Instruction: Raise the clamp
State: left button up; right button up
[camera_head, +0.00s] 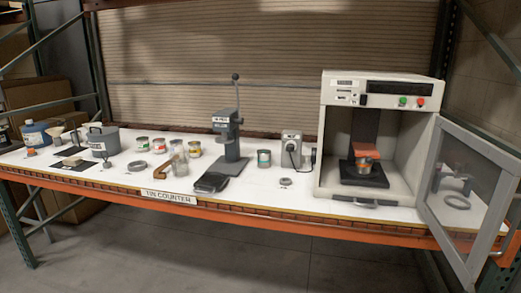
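The white cabinet machine (333,150) stands at the right of the counter with its windowed door (437,160) swung open to the right. Inside it, an orange clamp plate (366,147) sits on or just above the top of a small tin (364,164); whether they touch is too small to tell. The tin stands upright on a black base (364,178). A dark column (366,127) rises behind the plate. Neither of my grippers is in view.
A grey press (232,145) with an upright lever (236,85) stands mid-counter. A grey box with a dial (291,145), a tin (264,158) and a small ring (285,182) sit left of the cabinet. More tins, jars and a pot (104,140) fill the left. The open door overhangs the front edge.

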aim_at(369, 151)
jog(key=i+l+z, duration=0.2)
jog(key=l+z, duration=0.15)
jog(key=i+l+z, duration=0.2)
jog(key=l+z, duration=0.15)
jog(key=i+l+z, duration=0.35)
jog(key=i+l, duration=0.3)
jog(key=i+l+u, duration=0.7)
jog(key=l+u, duration=0.3)
jog(key=j, duration=0.1)
